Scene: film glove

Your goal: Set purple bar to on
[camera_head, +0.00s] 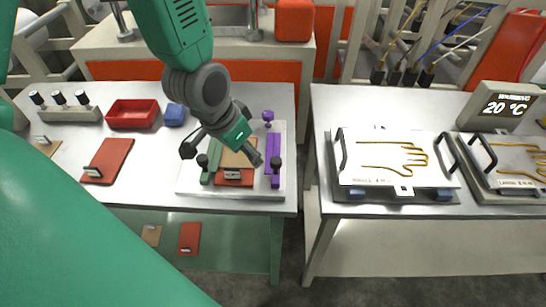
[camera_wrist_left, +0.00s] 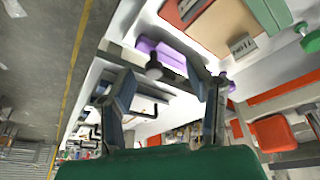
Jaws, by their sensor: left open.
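In the head view, the purple bar (camera_head: 273,147) stands at the right side of a white board (camera_head: 231,191) on the left table. My left gripper (camera_head: 221,154) is open and empty above the board, left of the bar. My right gripper is out of view.
A green bar (camera_head: 212,158) and a red plate (camera_head: 233,182) share the board. A red tray (camera_head: 134,113), blue block (camera_head: 174,114) and red clipboard (camera_head: 107,160) lie to the left. A right table holds glove plates (camera_head: 393,150) and a temperature display (camera_head: 507,105).

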